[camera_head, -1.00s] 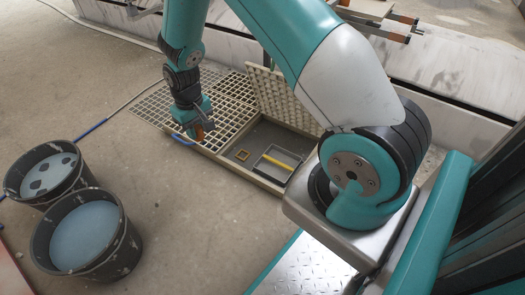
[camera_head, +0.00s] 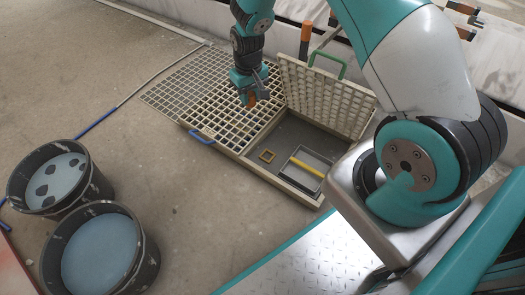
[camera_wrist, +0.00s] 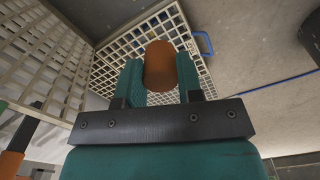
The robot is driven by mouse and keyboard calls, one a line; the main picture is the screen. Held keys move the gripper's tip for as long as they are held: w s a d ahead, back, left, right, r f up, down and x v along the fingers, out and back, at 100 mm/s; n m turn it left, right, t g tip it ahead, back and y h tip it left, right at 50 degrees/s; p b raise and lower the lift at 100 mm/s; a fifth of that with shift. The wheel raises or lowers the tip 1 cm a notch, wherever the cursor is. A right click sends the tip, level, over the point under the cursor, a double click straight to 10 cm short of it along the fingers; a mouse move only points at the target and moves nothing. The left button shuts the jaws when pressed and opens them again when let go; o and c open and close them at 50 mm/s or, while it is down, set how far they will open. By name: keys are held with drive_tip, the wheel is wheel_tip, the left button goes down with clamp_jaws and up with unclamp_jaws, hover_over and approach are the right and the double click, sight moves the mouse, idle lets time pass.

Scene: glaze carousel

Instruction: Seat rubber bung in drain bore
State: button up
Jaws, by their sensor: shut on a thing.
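My gripper (camera_head: 250,98) points down over the grating in the head view. It is shut on an orange-brown rubber bung (camera_wrist: 160,66), which sits between both fingers in the wrist view. The bung appears held clear above the grating, left of the open pit. I cannot make out a round drain bore in either view.
A grating lid (camera_head: 325,95) with a green handle (camera_head: 328,58) stands raised behind the pit. A grey tray with a yellow bar (camera_head: 307,168) lies in the pit. A blue handle (camera_head: 202,137) is on the near grating.

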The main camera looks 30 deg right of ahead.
drive_tip(key=b, duration=0.6)
hover_over(267, 157)
wheel_tip(267, 157, down, 19)
wheel_tip(267, 157, down, 14)
drive_tip(key=b, duration=0.7)
drive_tip(key=shift+b, duration=0.4)
drive_tip(key=shift+f+b, duration=1.4)
drive_tip(key=shift+f, duration=1.1)
drive_tip(key=shift+f, duration=0.15)
drive_tip(key=o, duration=0.9)
